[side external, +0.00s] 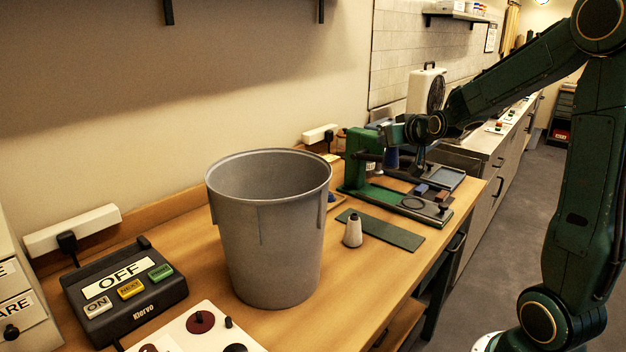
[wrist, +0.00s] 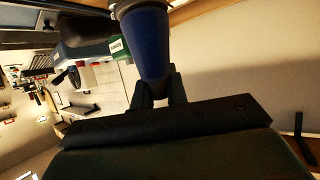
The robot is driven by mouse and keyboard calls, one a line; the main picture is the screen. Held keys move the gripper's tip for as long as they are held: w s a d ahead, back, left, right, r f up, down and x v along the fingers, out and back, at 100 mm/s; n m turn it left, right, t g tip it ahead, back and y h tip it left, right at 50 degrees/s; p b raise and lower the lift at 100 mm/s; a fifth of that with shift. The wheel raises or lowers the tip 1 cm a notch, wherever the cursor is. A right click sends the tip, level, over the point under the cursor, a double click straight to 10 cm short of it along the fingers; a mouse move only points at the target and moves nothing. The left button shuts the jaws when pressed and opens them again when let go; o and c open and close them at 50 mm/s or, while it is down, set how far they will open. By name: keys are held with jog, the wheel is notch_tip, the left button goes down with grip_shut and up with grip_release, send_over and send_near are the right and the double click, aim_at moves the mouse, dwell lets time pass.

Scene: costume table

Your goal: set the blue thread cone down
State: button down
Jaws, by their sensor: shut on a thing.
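The blue thread cone (wrist: 148,45) fills the upper middle of the wrist view, with my gripper (wrist: 160,90) shut on it. In the side external view, my gripper (side external: 392,140) is at the green machine behind the bin, and the blue cone (side external: 391,158) shows small below it. The cone looks about upright there. The machine partly surrounds this spot, so I cannot tell whether the cone's base touches anything.
A tall grey bin (side external: 270,245) stands mid-table. A pale thread cone (side external: 352,231) stands beside a dark green mat (side external: 385,231). The green machine (side external: 356,160) stands behind. A control box (side external: 125,290) reading OFF sits front left.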

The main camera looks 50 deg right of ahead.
jog(key=w+a+n+t+y, duration=0.1)
jog(key=w+a+n+y, duration=0.3)
jog(key=w, duration=0.7)
jog(key=w+a+n+y, duration=0.3)
jog(key=w+a+y, duration=0.1)
jog(key=w, duration=0.8)
jog(key=w+a+f+n+g+y, duration=0.2)
jog(key=w+a+f+n+y, duration=0.1)
jog(key=a, duration=0.6)
jog(key=w+a+f+n+g+y, duration=0.3)
jog(key=a+f+n+y, duration=0.2)
jog(key=a, duration=0.5)
jog(key=shift+w+f+n+y, duration=0.25)
jog(key=shift+f+n+y, duration=0.15)
jog(key=shift+f+n, duration=1.15)
jog(key=shift+m, duration=0.45)
jog(key=shift+a+f, duration=0.1)
jog(key=shift+f, duration=4.2)
jog(key=shift+f, duration=0.1)
